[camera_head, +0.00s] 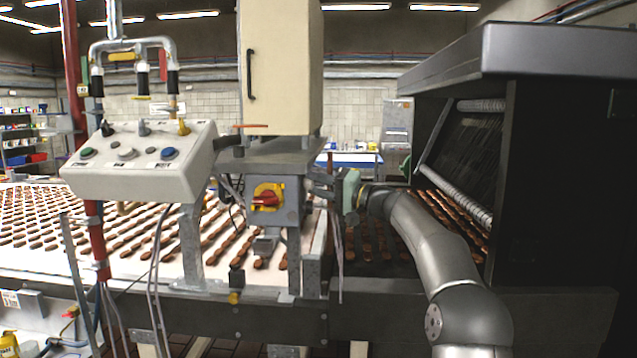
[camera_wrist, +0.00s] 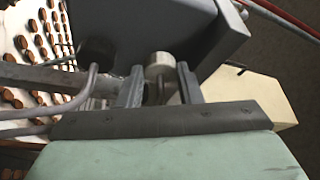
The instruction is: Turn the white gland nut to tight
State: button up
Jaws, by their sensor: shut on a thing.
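The white gland nut (camera_wrist: 158,64) shows in the wrist view as a short pale cylinder at the underside of a grey box (camera_wrist: 185,32). My gripper (camera_wrist: 160,80) has one finger on each side of it and is shut on it. In the head view my gripper (camera_head: 322,186) reaches in from the right to the side of the grey switch box (camera_head: 288,212), which has a red and yellow rotary switch (camera_head: 267,197). The nut is not discernible in the head view. How tight the nut sits cannot be told.
Grey cables (camera_wrist: 50,128) run close to the left finger in the wrist view. A conveyor with rows of brown biscuits (camera_head: 130,228) lies below. A control panel (camera_head: 140,160) stands left, a tall cream housing (camera_head: 290,75) above, and a dark machine hood (camera_head: 560,150) right of my arm.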

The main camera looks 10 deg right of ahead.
jog(key=shift+r+m+g+h+p, duration=0.15)
jog(key=shift+m+g+h+p, duration=0.35)
jog(key=shift+m+p, duration=1.25)
jog(key=shift+r+m+g+h+p, duration=0.1)
jog(key=shift+m+g+h+p, duration=0.35)
jog(key=shift+m+p, duration=1.3)
jog(key=shift+r+m+g+h+p, duration=0.15)
jog(key=shift+m+g+h+p, duration=0.35)
jog(key=shift+m+p, duration=1.25)
jog(key=o, duration=1)
jog(key=shift+h, duration=0.25)
jog(key=shift+d, duration=0.15)
